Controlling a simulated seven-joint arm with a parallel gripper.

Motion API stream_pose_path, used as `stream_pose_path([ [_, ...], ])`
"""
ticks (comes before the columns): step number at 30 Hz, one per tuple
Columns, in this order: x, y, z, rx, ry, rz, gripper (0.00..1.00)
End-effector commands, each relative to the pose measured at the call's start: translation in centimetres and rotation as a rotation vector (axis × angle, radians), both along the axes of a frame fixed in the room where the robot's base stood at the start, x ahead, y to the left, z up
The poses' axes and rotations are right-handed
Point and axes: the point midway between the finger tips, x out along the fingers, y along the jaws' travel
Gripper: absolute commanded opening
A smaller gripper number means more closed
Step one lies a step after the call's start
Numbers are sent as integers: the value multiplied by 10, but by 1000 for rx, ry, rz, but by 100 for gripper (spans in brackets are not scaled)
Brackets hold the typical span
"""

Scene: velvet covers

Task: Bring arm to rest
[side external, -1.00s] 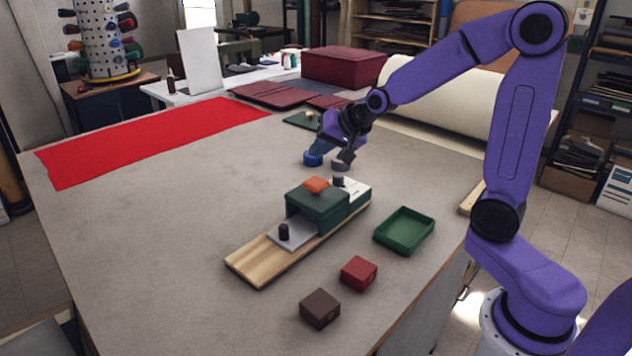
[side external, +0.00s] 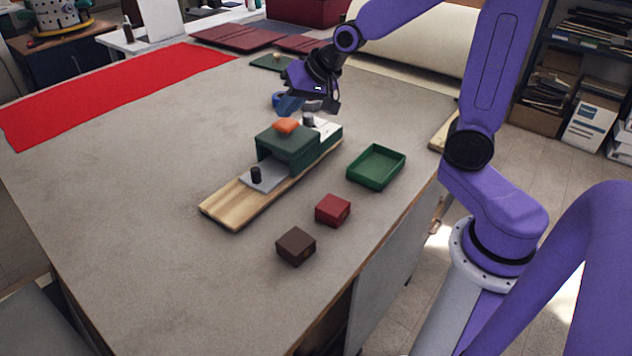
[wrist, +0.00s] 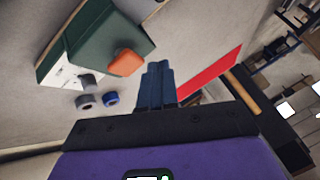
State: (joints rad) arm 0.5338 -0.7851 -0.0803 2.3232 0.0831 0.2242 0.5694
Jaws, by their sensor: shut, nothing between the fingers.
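My gripper (side external: 312,101) is shut and empty in the side external view, raised above the table near the far end of the wooden board (side external: 222,210). In the wrist view my gripper's blue fingers (wrist: 157,80) are together with nothing between them. A green block-like cover (side external: 289,146) with an orange piece (side external: 286,125) on top sits on the board. The orange piece also shows in the wrist view (wrist: 126,63). A grey plate with a black knob (side external: 256,174) lies at the board's near part.
A green tray (side external: 377,168), a red block (side external: 332,210) and a brown block (side external: 296,246) stand right of the board. A red cloth (side external: 110,90) lies at the back left. Blue and grey rings (wrist: 111,99) lie near the board's far end. The table's left front is clear.

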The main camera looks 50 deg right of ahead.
Motion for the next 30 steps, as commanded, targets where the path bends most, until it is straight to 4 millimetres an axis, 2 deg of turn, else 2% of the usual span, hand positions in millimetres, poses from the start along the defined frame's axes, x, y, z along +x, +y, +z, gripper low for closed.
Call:
stream_pose_path([
  [1, -15, 12, -3, -27, 24, 78, 0],
  [6, -69, 42, -14, -131, 110, 340, 0],
  [12, -136, 59, -25, -259, 195, 650, 0],
  [17, -191, 60, -32, -369, 253, 901, 0],
  [21, -235, 53, -36, -467, 296, 1115, 0],
  [24, -261, 45, -38, -528, 321, 1246, 0],
  [30, -289, 32, -39, -606, 349, 1402, 0],
])
